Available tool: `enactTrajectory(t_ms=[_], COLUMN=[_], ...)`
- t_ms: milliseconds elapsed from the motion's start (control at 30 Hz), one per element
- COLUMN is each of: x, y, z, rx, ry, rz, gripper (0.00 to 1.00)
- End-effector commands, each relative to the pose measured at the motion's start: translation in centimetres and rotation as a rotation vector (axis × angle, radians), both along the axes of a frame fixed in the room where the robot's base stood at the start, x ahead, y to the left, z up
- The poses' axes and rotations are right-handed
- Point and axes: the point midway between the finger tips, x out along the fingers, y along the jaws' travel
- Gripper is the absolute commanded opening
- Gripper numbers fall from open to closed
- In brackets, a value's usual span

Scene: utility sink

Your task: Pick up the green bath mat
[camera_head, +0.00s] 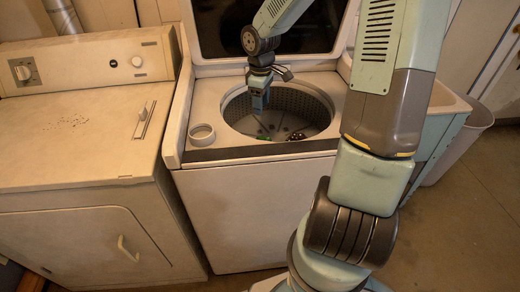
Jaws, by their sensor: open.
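A small patch of green (263,138), which may be the bath mat, shows low in the washer drum (318,108). Most of it is hidden by the front rim, so its shape cannot be told. My gripper (262,120) points down into the drum opening, above the green patch. It is open; its fingertips are small and dark here. I cannot tell whether they touch the green thing.
The top-loading washer (250,215) has its dark lid (215,30) raised behind the drum. A dark object (297,136) lies in the drum. A white ring-shaped thing (202,134) sits on the washer's left front corner. A dryer (80,120) stands left, a sink (445,98) right.

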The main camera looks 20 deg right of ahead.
Motion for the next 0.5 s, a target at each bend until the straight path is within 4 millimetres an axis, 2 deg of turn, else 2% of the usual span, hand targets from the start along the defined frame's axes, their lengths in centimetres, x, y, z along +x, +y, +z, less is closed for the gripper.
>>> enactTrajectory(t_ms=[167,500], x=[0.2,0.1], y=[0.1,0.2], z=[-1.2,-6.5], rx=[0.012,0.012], ry=[0.004,0.006], rz=[0.013,0.015], gripper=[0.55,0.55])
